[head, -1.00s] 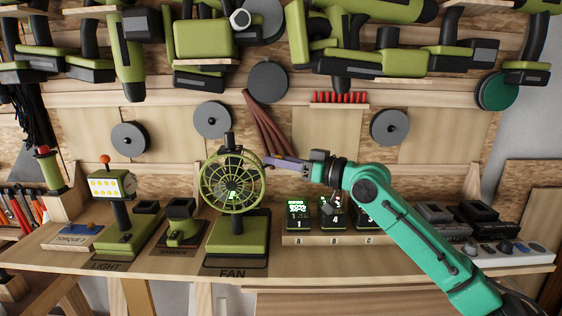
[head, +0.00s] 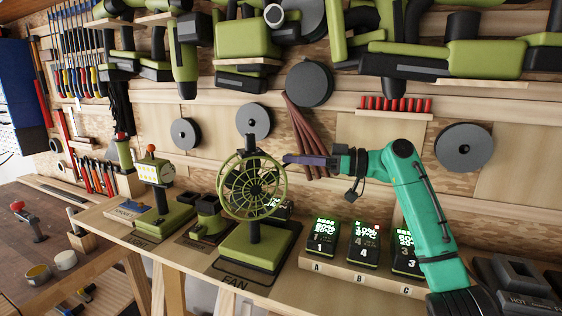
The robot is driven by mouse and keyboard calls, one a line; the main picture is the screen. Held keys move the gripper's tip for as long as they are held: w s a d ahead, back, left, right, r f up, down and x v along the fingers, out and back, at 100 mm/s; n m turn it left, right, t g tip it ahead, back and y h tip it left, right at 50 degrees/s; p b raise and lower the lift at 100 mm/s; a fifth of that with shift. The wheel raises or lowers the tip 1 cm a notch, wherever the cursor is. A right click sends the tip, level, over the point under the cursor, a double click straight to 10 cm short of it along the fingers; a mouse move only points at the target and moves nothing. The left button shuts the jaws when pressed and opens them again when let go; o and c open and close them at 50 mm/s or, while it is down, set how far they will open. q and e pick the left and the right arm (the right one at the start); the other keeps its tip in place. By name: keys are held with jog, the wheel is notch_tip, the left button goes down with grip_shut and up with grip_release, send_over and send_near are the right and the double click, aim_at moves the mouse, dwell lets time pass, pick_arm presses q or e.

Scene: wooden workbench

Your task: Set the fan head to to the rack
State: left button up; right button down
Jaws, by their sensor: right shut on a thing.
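The fan stands on the bench over the FAN label. Its round green wire-cage fan head (head: 252,187) sits upright on a post and its open cage faces roughly towards me. A green base (head: 256,246) supports it. My right gripper (head: 291,159), with purple fingers, reaches in from the right and is shut on the upper right edge of the fan head. The exact contact is too small to see. The rack (head: 364,278) is a low wooden strip marked A, B, C to the right of the fan, holding batteries with lit displays (head: 322,238). My left gripper is out of view.
A work light (head: 155,173) and a small green-black device (head: 208,213) stand left of the fan. Black chargers (head: 515,275) sit at the right end. Power tools (head: 245,40) hang above. The bench's front edge runs close before the fan.

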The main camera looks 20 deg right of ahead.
jog(key=shift+w+f+g, duration=0.1)
jog(key=shift+w+g, duration=0.1)
jog(key=shift+g, duration=0.1)
jog(key=c, duration=0.7)
grip_release()
jog(key=shift+o, duration=0.2)
